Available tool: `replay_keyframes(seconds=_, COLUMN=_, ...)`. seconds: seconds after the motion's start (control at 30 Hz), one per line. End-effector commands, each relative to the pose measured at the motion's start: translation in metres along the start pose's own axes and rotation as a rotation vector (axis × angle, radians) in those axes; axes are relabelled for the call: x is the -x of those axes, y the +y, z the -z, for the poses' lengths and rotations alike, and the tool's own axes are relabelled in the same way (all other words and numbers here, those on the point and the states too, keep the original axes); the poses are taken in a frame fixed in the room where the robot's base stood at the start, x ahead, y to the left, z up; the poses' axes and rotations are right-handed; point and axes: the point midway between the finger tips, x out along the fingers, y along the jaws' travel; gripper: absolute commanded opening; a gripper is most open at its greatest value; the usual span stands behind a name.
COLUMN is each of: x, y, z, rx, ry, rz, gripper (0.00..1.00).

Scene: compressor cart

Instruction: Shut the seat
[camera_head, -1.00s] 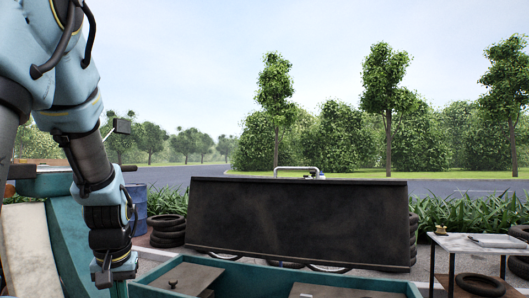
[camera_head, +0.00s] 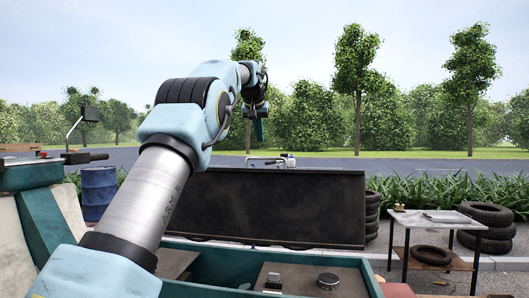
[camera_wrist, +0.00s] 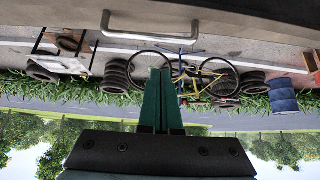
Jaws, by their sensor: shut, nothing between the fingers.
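The seat (camera_head: 290,205) is a wide dark panel standing raised, nearly upright, behind an open teal box (camera_head: 215,258). A metal bar handle (camera_head: 265,160) shows at its top edge. My gripper (camera_head: 259,130) is above the panel's top edge, near the handle and pointing down. In the wrist view, my gripper (camera_wrist: 163,72) has its two teal fingers together, with nothing held. That view is upside down. A grey-brown surface with a metal handle (camera_wrist: 150,40) fills its top, apart from the fingers in the picture. My arm hides the panel's left end in the head view.
A small table (camera_head: 440,222) stands at the right, with stacked tyres (camera_head: 487,228) beside it. A blue barrel (camera_head: 98,192) is at the left. A bicycle (camera_wrist: 190,75) shows beyond the fingers in the wrist view. The air above the panel is clear.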

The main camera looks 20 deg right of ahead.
Motion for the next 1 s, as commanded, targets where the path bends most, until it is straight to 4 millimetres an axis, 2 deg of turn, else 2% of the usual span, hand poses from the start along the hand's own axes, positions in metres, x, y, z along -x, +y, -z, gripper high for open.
replay_keyframes(seconds=0.13, x=0.007, y=0.012, z=0.009, rx=-0.012, ry=0.017, rz=-0.009, gripper=0.0)
replay_keyframes(seconds=0.27, x=-0.002, y=0.014, z=0.011, rx=-0.013, ry=0.019, rz=-0.01, gripper=0.0)
replay_keyframes(seconds=0.8, x=-0.091, y=0.014, z=0.013, rx=-0.013, ry=0.019, rz=-0.009, gripper=0.0)
replay_keyframes(seconds=1.0, x=-0.083, y=0.014, z=0.0, rx=-0.013, ry=0.022, rz=-0.01, gripper=0.0)
